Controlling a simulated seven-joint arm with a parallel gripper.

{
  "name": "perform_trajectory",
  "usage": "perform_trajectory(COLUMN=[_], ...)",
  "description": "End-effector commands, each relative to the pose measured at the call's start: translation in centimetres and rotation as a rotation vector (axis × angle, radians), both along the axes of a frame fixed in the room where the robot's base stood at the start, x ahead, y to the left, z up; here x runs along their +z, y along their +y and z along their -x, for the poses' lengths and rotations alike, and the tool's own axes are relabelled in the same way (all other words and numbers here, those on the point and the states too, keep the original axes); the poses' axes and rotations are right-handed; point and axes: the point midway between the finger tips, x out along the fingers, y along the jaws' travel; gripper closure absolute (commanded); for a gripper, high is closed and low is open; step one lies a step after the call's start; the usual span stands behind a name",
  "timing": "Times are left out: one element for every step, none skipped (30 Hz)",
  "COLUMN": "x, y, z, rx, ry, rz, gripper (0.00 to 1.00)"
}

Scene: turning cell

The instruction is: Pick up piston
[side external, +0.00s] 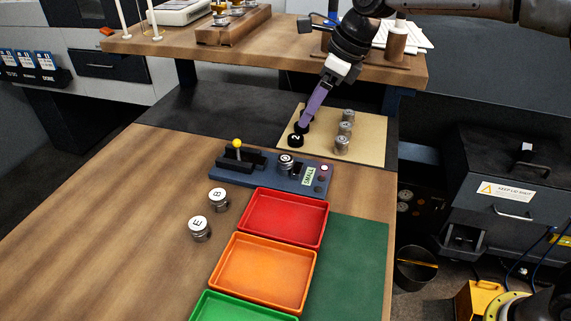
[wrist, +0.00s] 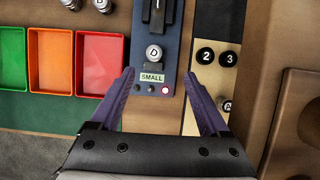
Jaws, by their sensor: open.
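Pistons are short silver cylinders with lettered tops. Piston D (wrist: 155,53) stands upright on the blue fixture, where it also shows in the side external view (side external: 286,164). Piston B (side external: 217,198) and piston E (side external: 199,228) stand on the wooden table. Several more silver pistons (side external: 345,130) stand in a row on the cream board (side external: 372,148); one marked A (wrist: 227,105) is partly hidden by a finger in the wrist view. My gripper (wrist: 160,74) has two purple fingers, open and empty, spread either side of the blue fixture's end below D. It also shows in the side external view (side external: 304,122).
Black caps marked 2 (wrist: 205,56) and 3 (wrist: 229,58) stand on the cream board. The blue fixture (side external: 235,175) carries a yellow-knobbed lever (side external: 237,143) and a SMALL label. Red (side external: 282,218), orange (side external: 262,272) and green (side external: 225,306) trays line the table. Bare wood lies to the left.

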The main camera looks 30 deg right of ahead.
Motion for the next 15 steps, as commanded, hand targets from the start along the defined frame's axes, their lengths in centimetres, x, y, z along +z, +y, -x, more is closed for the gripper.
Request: perform_trajectory(x=[-0.9, -1.2, -1.6, -1.9, -2.2, -2.7, -3.2, -3.7, -4.4, -5.0, -5.6, -6.2, -6.7, -7.2, -7.7], y=[0.3, 0.4, 0.7, 0.8, 1.0, 1.1, 1.3, 1.4, 1.6, 1.8, 1.9, 2.1, 2.2, 2.4, 2.6], z=[0.0, 0.0, -0.1, -0.1, -0.1, -0.2, -0.4, -0.5, -0.7, -0.9, -1.0, -1.2, -1.3, -1.5, -1.6], rx=[0.006, 0.009, 0.012, 0.013, 0.015, 0.016, 0.016, 0.016, 0.016, 0.015, 0.016, 0.015, 0.015, 0.015, 0.015], ry=[0.016, 0.020, 0.024, 0.027, 0.025, 0.027, 0.027, 0.027, 0.028, 0.027, 0.028, 0.026, 0.027, 0.026, 0.026], rz=[0.004, 0.006, 0.007, 0.008, 0.008, 0.008, 0.008, 0.008, 0.009, 0.009, 0.009, 0.008, 0.009, 0.008, 0.008], gripper=[0.20, 0.20, 0.20, 0.20, 0.20, 0.20, 0.20, 0.20, 0.20, 0.20, 0.20, 0.20, 0.20, 0.20, 0.20])
